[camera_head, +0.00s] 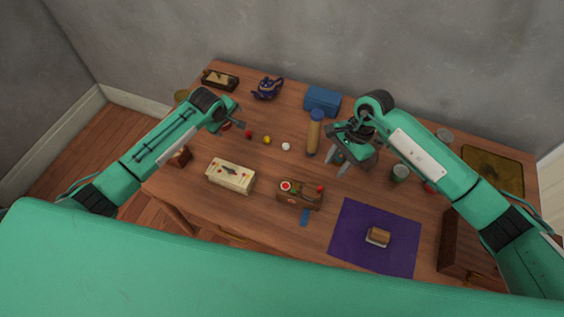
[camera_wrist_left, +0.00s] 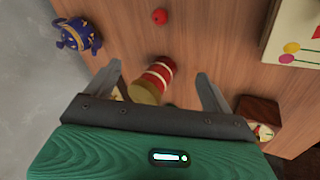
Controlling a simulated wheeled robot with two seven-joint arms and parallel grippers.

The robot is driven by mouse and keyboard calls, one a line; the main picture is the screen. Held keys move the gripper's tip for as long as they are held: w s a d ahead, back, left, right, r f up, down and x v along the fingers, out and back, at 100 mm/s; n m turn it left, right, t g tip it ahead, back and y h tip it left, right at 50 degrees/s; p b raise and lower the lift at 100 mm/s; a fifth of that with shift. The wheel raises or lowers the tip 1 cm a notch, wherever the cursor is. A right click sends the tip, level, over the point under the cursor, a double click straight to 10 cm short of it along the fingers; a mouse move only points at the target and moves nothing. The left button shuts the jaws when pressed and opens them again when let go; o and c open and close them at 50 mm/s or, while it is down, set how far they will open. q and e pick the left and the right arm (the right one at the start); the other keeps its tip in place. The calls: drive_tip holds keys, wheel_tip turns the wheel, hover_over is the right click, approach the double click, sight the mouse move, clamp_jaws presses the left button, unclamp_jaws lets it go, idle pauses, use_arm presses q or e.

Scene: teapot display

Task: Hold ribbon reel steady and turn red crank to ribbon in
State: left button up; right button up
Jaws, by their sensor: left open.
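The ribbon reel (camera_head: 299,196) is a small brown wooden box near the middle front of the table. It has a red and white round mark on top, a red crank knob (camera_head: 320,189) at its right end and a blue ribbon (camera_head: 304,217) hanging from its front. My left gripper (camera_head: 236,119) is open over the table's back left, away from the reel. In the left wrist view its fingers (camera_wrist_left: 160,82) stand apart above a red-and-cream striped cylinder (camera_wrist_left: 159,78). My right gripper (camera_head: 338,162) is behind and to the right of the reel, fingers apart, apparently empty.
A cream box (camera_head: 230,176) stands left of the reel. A purple cloth (camera_head: 350,225) with a small block lies front right. A blue-capped cylinder (camera_head: 314,135), blue box (camera_head: 322,101) and blue teapot (camera_head: 267,89) stand farther back. Small balls lie mid-table.

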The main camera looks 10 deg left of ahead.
use_arm(q)
drive_tip(key=s+d+r+n+g, duration=0.1)
drive_tip(key=s+d+g, duration=0.15)
drive_tip(key=d, duration=0.45)
drive_tip(key=s+d+n+g, duration=0.1)
drive_tip(key=s+d+n, duration=0.1)
drive_tip(key=s+d, duration=0.3)
wheel_tip(320, 180, up, 3)
drive_tip(key=n+g, duration=0.2)
hover_over(283, 185)
wheel_tip(283, 185, down, 14)
drive_tip(key=shift+r, duration=0.15)
drive_tip(key=shift+c, duration=0.4)
